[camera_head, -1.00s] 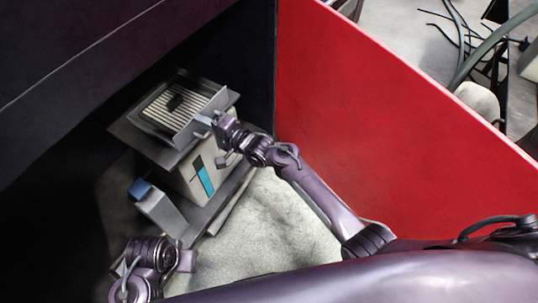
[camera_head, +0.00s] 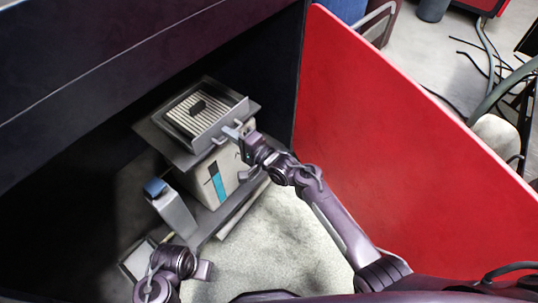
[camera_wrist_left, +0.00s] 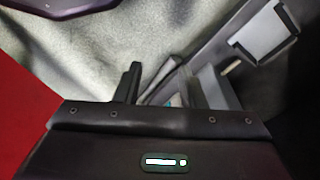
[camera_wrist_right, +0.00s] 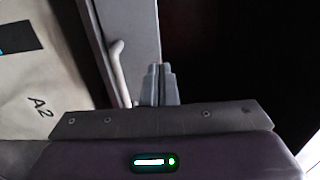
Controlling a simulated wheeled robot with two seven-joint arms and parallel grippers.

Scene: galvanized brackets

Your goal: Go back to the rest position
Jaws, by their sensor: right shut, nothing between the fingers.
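My right gripper (camera_head: 233,133) is shut and empty beside the front of a grey box-like unit with a slatted tray (camera_head: 214,135) on top. In the right wrist view its fingertips (camera_wrist_right: 158,72) are together, close to a pale bar handle (camera_wrist_right: 117,72); I cannot tell whether they touch it. My left gripper (camera_head: 204,270) is low in the head view, near the front of the grey base. In the left wrist view its two fingers (camera_wrist_left: 172,88) stand apart with nothing clearly between them.
A blue-topped grey post (camera_head: 173,212) stands left of the box. A red panel (camera_head: 400,140) borders the right and dark walls border the left and back. Pale floor (camera_head: 275,240) lies open in front.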

